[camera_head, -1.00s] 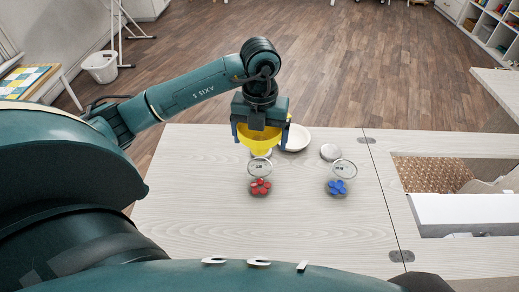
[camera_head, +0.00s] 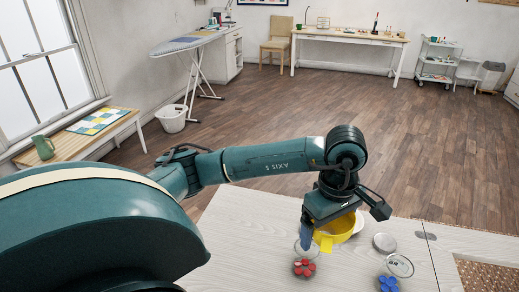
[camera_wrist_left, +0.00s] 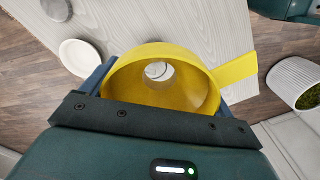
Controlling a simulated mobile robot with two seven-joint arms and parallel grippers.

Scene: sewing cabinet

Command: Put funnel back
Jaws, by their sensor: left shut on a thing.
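A yellow funnel (camera_head: 340,230) is held by my left gripper (camera_head: 343,222) above the pale wooden table, near the white dish and the red buttons. Its wide mouth faces the camera in the left wrist view (camera_wrist_left: 192,95), with a flat yellow tab sticking out to the right. Part of a round labelled lid shows through its hole. The gripper's fingers sit on opposite sides of the rim. The funnel's lower end is hidden in the head view. My right gripper is not in view.
A jar of red buttons (camera_head: 304,268) and a jar of blue buttons (camera_head: 388,284) stand at the table's front. A silver disc (camera_head: 384,243) and a partly hidden white dish (camera_head: 359,224) lie behind. The table's left part is clear. A white planter (camera_wrist_left: 297,80) shows in the wrist view.

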